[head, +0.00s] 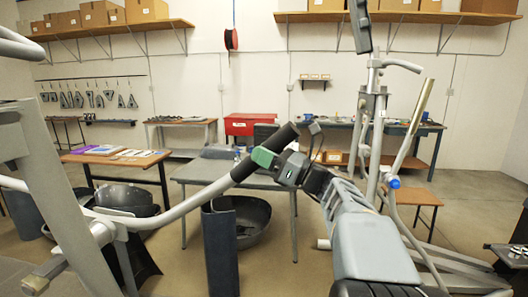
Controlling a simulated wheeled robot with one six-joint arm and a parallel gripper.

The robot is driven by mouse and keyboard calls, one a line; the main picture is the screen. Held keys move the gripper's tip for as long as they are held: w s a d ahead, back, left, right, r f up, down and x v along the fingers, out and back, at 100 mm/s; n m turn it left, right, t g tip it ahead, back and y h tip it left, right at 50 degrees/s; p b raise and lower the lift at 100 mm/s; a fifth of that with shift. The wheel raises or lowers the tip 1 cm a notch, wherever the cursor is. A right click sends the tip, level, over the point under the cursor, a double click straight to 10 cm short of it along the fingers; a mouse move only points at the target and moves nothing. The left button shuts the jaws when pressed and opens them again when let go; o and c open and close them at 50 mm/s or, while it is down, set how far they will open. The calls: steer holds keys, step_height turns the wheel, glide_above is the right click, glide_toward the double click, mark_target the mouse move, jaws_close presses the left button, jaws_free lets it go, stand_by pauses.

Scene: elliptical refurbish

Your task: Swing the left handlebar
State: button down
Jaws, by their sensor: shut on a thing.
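My gripper (278,161) is at the end of my grey arm, which reaches in from the lower right. The jaws partly hide the tube there. The light grey machine frame (50,185) stands at the left edge, close to the handlebar's lower end.
Another exercise machine's grey upright (376,135) with a blue knob stands at right, close to my arm. A grey table (230,175) and a dark tub (250,222) stand behind the handlebar. A wooden table (148,160) is at left. Some floor shows between them.

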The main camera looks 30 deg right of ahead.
steer(key=shift+s+d+f, duration=0.1)
steer(key=shift+d+f, duration=0.1)
steer(key=shift+f, duration=0.65)
steer(key=c, duration=0.9)
jaws_free()
steer(key=shift+r, duration=0.1)
steer(key=shift+o, duration=1.1)
steer(key=shift+r, duration=0.15)
steer(key=b+v, duration=0.1)
steer(key=v, duration=1.3)
